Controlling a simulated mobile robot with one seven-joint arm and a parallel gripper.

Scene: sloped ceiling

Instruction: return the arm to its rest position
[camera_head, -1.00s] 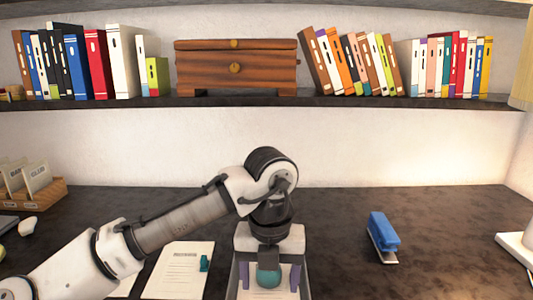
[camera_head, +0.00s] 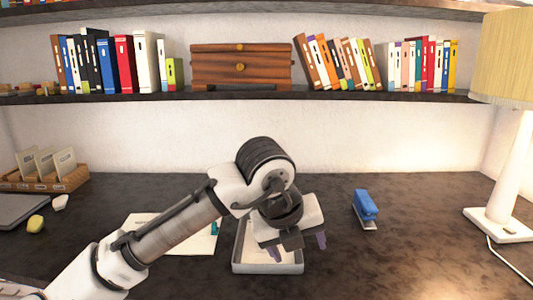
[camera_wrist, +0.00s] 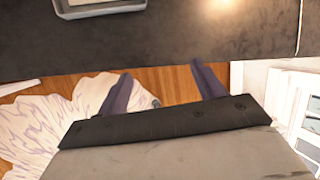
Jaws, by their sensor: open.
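My gripper (camera_head: 298,248) is open in the head view, with its two purple fingers spread and nothing seen between them. It appears in front of the grey-white tray (camera_head: 268,268) on the dark desk and hides part of the tray's inside. In the wrist view my gripper (camera_wrist: 162,88) shows both fingers apart over the wooden floor, beyond the desk edge. A corner of the tray (camera_wrist: 100,9) shows at the top of that view. My arm bends up from the lower left of the head view.
A blue stapler (camera_head: 366,207) is right of the tray. A lamp (camera_head: 503,222) stands far right. Paper (camera_head: 205,243) lies partly behind my arm. A wooden card holder (camera_head: 68,181) is at left. A shelf (camera_head: 320,96) with books and a wooden box spans above. The desk's right front is clear.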

